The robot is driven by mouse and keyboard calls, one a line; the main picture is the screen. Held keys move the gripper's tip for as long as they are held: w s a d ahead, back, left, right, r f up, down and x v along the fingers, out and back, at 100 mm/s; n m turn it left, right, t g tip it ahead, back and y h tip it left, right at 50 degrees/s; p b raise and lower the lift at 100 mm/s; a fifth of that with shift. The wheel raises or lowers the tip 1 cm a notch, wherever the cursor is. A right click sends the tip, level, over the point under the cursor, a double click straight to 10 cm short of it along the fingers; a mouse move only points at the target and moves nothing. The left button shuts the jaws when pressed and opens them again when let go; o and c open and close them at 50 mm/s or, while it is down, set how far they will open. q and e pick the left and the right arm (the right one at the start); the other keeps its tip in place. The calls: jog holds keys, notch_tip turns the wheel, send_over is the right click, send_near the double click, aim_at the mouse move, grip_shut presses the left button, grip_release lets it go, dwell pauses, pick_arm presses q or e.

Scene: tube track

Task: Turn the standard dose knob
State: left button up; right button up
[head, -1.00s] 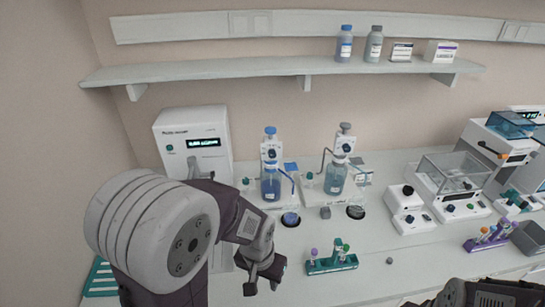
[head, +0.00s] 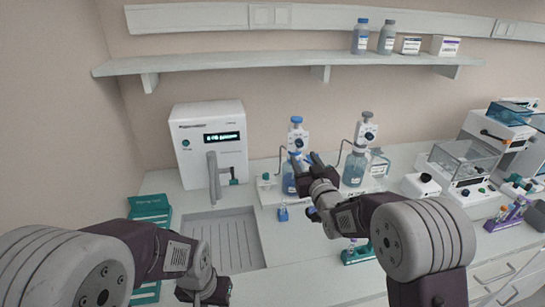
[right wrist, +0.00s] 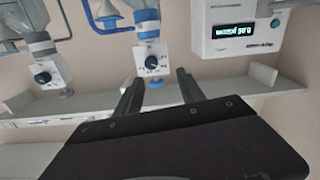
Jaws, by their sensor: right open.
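Two bottle-top dispensers stand at the back of the bench. The blue-capped one has a dark round dose knob (head: 298,143) on its white head; the same knob shows in the right wrist view (right wrist: 152,62). The grey-capped one has a similar knob (head: 369,136), also in the right wrist view (right wrist: 43,77). I cannot read which is the standard. My right gripper (head: 304,160) is open and empty, in front of the blue-capped dispenser and pointing towards its head. A gap to the knob shows in the wrist view. My left gripper (head: 205,290) is low at the left; its jaws are unclear.
A white dispensing machine (head: 208,145) with a lit display stands left of the dispensers, behind a sink (head: 225,240). A shelf (head: 300,62) with bottles runs above. Balance (head: 465,160) and other instruments are at right.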

aim_at(300, 144)
pick_arm(q)
jog(key=d, duration=0.2)
jog(key=shift+w+d+r, duration=0.25)
jog(key=shift+d, duration=0.05)
jog(key=shift+s+a+r+p, duration=0.25)
jog(key=shift+a+r+p, duration=0.55)
jog(key=shift+p, duration=0.4)
pick_arm(e)
jog(key=w, duration=0.4)
jog(key=shift+w+a+r, duration=0.15)
jog(key=shift+w, duration=0.2)
pick_arm(q)
jog(key=shift+w+d+r+p, duration=0.2)
jog(key=shift+d+r+p, duration=0.3)
jog(key=shift+r, duration=0.15)
pick_arm(e)
jog(key=w, duration=0.4)
jog(key=shift+a+f, duration=0.1)
jog(key=shift+f, duration=0.15)
pick_arm(q)
jog(key=shift+s+a, duration=0.1)
jog(key=shift+a, duration=0.2)
pick_arm(e)
jog(key=shift+a, duration=0.35)
jog(key=shift+c, duration=0.3)
pick_arm(q)
jog(key=shift+d, duration=0.1)
pick_arm(e)
jog(key=shift+d, duration=0.15)
grip_shut()
